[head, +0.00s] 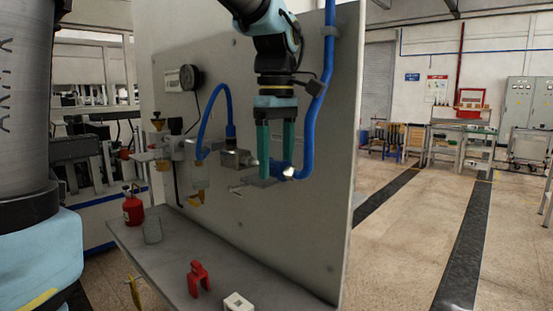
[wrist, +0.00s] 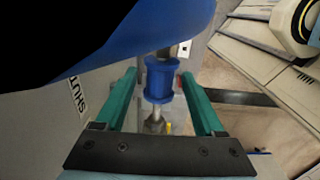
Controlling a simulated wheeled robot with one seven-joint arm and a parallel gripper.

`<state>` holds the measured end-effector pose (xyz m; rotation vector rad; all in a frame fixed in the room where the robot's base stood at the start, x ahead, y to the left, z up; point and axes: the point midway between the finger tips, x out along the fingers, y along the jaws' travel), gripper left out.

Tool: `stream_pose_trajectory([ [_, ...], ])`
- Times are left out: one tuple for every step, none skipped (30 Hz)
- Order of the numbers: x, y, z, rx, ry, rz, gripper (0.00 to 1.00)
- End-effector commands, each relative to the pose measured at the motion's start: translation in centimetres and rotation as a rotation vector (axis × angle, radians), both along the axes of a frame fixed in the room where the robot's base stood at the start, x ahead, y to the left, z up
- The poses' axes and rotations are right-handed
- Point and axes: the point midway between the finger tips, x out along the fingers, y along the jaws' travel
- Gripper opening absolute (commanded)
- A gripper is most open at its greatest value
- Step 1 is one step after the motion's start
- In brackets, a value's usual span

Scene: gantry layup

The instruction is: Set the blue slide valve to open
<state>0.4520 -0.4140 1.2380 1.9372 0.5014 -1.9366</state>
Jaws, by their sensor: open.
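The blue slide valve (wrist: 159,82) is a flanged blue sleeve on a metal fitting, seen between my fingers in the wrist view. In the wrist view a gap shows between the sleeve and each finger. A label reading SHUT (wrist: 77,95) is on the panel to the left. No OPEN label is readable.
A blue hose (head: 322,85) runs down beside my gripper, and large blue tubing (wrist: 140,45) fills the upper wrist view. The grey panel (head: 310,230) stands close behind.

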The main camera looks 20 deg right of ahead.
Motion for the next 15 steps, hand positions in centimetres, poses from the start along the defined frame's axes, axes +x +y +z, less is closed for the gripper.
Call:
stream_pose_trajectory([
  [-0.02, 0.01, -0.14, 0.001, 0.000, 0.000, 0.70],
  [-0.02, 0.02, -0.19, 0.001, 0.000, 0.000, 0.70],
  [-0.02, 0.02, -0.23, 0.001, 0.000, 0.000, 0.70],
  [-0.02, 0.01, -0.24, 0.001, 0.000, 0.000, 0.70],
  [-0.02, 0.01, -0.24, 0.001, 0.000, 0.000, 0.70],
  [-0.02, 0.01, -0.23, 0.001, 0.000, 0.000, 0.70],
  [-0.02, 0.01, -0.23, 0.001, 0.000, 0.000, 0.70],
  [-0.02, 0.01, -0.22, 0.001, 0.000, 0.000, 0.70],
  [-0.02, 0.01, -0.22, 0.001, 0.000, 0.000, 0.68],
  [-0.01, 0.00, -0.22, 0.001, 0.000, 0.000, 0.65],
  [-0.01, 0.00, -0.22, 0.001, 0.000, 0.000, 0.61],
  [-0.01, 0.00, -0.21, 0.001, 0.000, 0.000, 0.57],
  [-0.01, 0.00, -0.21, 0.001, 0.000, 0.000, 0.54],
  [-0.01, 0.00, -0.21, 0.001, 0.000, 0.000, 0.50],
  [-0.01, 0.00, -0.21, 0.001, 0.000, 0.000, 0.46],
])
